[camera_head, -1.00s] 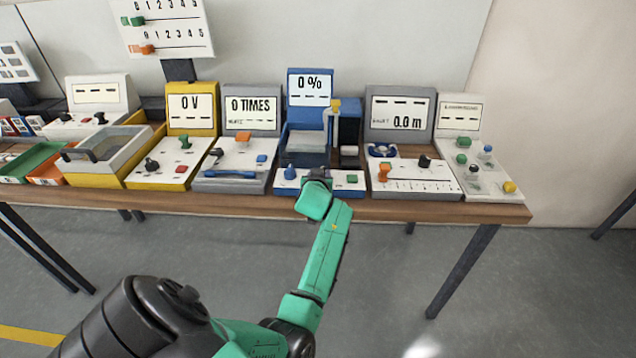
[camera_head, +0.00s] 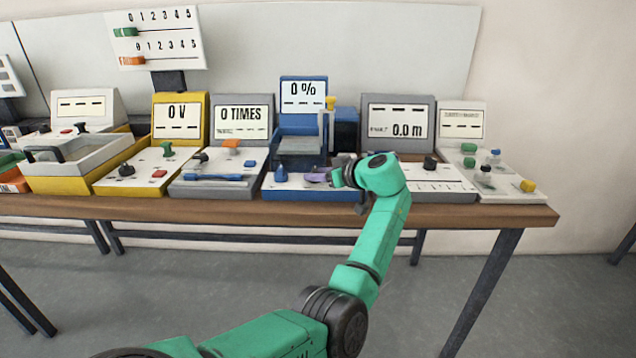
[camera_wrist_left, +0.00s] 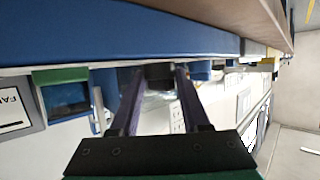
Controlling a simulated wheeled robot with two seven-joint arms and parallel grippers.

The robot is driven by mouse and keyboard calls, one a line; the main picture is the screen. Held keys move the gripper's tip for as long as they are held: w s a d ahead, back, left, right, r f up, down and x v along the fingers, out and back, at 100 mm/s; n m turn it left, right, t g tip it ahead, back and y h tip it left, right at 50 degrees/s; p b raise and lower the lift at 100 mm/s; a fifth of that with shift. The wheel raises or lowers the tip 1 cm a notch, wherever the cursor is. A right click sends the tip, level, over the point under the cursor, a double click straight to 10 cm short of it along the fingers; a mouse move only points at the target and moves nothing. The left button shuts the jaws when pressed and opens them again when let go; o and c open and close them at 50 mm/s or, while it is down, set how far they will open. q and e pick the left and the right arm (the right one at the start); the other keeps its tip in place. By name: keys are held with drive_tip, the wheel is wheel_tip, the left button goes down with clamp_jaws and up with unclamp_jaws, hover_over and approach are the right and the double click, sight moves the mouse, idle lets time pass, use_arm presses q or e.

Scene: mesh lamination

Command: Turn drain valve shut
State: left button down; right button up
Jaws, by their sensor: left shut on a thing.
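The blue station (camera_head: 300,103) has a screen reading 0 % and a low white control panel in front. My left gripper (camera_head: 314,178) reaches in over this panel from the right, its purplish fingers lying almost level. In the left wrist view my left gripper (camera_wrist_left: 160,84) is shut on a small dark knob (camera_wrist_left: 158,72), apparently the drain valve. The fingers mostly hide it in the head view, so its angle cannot be told. A blue knob (camera_head: 281,173) stands on the panel to the left of the fingers. My right gripper is not in view.
A grey station reading 0 TIMES (camera_head: 241,122) stands to the left, with a blue handle (camera_head: 220,177) in front. A grey station reading 0.0 m (camera_head: 398,122) stands to the right, partly behind my arm. The wooden table edge (camera_head: 470,216) runs along the front.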

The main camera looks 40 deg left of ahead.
use_arm(q)
drive_tip(key=shift+n+g, duration=0.3)
drive_tip(key=shift+g, duration=0.1)
drive_tip(key=shift+f, duration=0.1)
drive_tip(key=shift+c, duration=2)
unclamp_jaws()
drive_tip(key=shift+a, duration=0.1)
drive_tip(key=b+v, duration=0.1)
drive_tip(key=v, duration=1.3)
drive_tip(key=shift+d, duration=0.3)
